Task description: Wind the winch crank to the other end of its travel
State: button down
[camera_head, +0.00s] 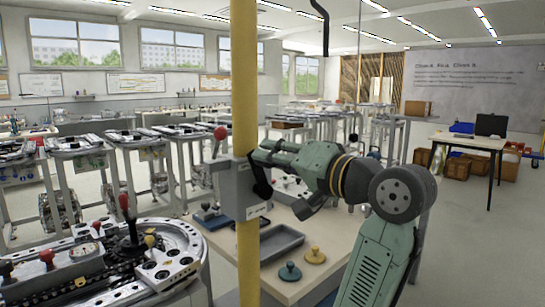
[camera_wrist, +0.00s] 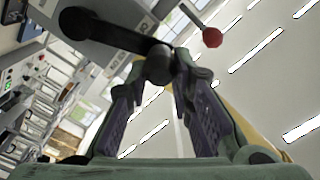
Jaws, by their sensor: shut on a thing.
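In the head view the black crank (camera_head: 262,181) shows just right of the post. My gripper (camera_wrist: 165,82) is shut on the handle, with a finger on each side. In the head view my gripper (camera_head: 267,157) reaches in from the right; its contact is small and partly hidden.
A red-ball lever (camera_wrist: 212,38) sticks out from the winch box near the handle. The yellow post (camera_head: 246,90) stands close to my gripper. The bench holds a grey tray (camera_head: 270,244) and knobbed discs (camera_head: 290,272). A ring-track table (camera_head: 165,265) stands at left; open floor lies at right.

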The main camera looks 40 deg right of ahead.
jog(key=shift+d+f, duration=0.35)
jog(key=shift+f, duration=0.05)
jog(key=c, duration=1.6)
grip_release()
jog(key=shift+s+d, duration=0.1)
jog(key=shift+d, duration=0.05)
jog(key=shift+o, duration=0.9)
jog(key=shift+r, duration=0.1)
jog(key=s, duration=1.2)
jog(key=shift+d, duration=0.35)
